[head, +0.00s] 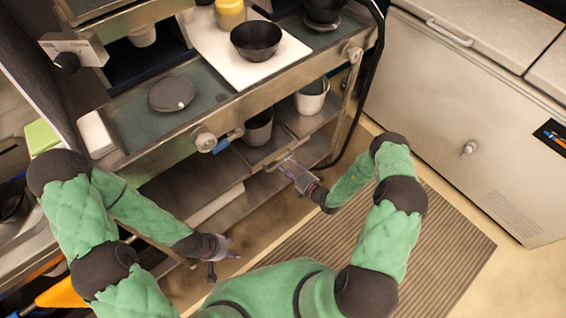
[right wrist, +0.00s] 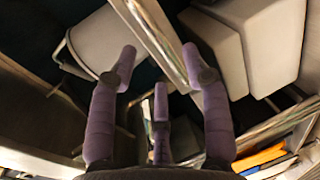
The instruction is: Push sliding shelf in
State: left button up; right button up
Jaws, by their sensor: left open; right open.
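The metal sliding shelf (head: 256,155) is under the counter in the head view, with cups standing on it. My right gripper (head: 286,165) is open at the shelf's front edge, near its right part. In the right wrist view, my right gripper's purple fingers (right wrist: 158,58) are spread, and a metal edge (right wrist: 160,38) runs close to the fingertips. I cannot tell whether they touch it. My left gripper (head: 232,246) is open and empty, low in front of the counter and apart from the shelf. The inside of the shelf is partly hidden by the counter.
Two cups (head: 258,130) (head: 312,97) stand under the countertop. A black bowl (head: 256,40) and a dark round lid (head: 171,94) are on top. A lower shelf (head: 205,185) lies beneath. A white chest freezer (head: 460,110) stands right. A ribbed mat (head: 400,255) covers the floor.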

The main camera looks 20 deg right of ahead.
jog(key=v, duration=0.6)
jog(key=shift+s+a, duration=0.1)
dwell(0.4)
